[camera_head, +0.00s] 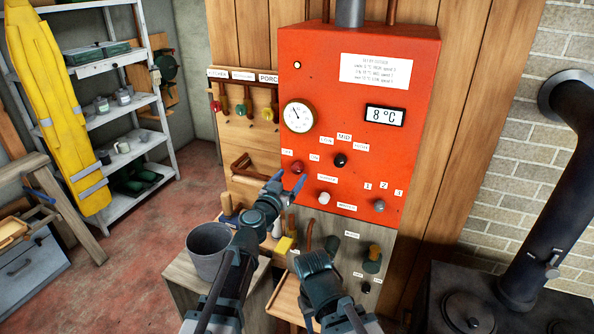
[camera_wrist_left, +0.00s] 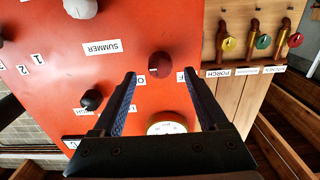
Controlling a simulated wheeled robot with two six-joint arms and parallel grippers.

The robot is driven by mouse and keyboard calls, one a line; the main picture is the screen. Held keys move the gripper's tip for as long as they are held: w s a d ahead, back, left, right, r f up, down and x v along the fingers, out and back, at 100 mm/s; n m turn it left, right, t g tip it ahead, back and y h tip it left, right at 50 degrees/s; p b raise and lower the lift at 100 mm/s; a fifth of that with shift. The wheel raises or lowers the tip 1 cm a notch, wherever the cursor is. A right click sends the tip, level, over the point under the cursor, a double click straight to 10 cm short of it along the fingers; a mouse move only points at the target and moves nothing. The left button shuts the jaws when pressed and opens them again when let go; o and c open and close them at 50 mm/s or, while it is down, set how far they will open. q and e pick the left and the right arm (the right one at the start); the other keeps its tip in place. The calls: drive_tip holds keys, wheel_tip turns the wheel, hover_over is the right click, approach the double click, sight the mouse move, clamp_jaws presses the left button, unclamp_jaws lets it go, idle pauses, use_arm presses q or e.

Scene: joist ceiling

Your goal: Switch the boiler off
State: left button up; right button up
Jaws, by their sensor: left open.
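The boiler (camera_head: 330,75) is an orange-red box on the wooden wall. Its red knob (camera_head: 298,167) sits at the lower left of the front, between small labels, one to each side. My left gripper (camera_head: 290,184) is open just below and in front of this knob. In the left wrist view, which looks upside down, the red knob (camera_wrist_left: 160,65) shows between and beyond the fingertips (camera_wrist_left: 158,76); I cannot tell the exact gap. Which way the knob points is too small to tell. My right gripper (camera_head: 316,264) is lower, in front of the panel under the boiler; its fingers are hidden.
A black knob (camera_head: 340,160), a white knob (camera_head: 324,198) and a grey knob (camera_head: 379,205) are on the same front. Coloured valves (camera_head: 242,109) hang at the left. A grey bucket (camera_head: 208,250) stands below; a black stove (camera_head: 470,300) is at right.

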sight(296, 171)
use_arm(q)
drive_tip(key=x, duration=0.3)
drive_tip(key=shift+w+d, duration=0.1)
drive_tip(key=shift+w, duration=0.25)
drive_tip(key=shift+s, duration=0.1)
clamp_jaws()
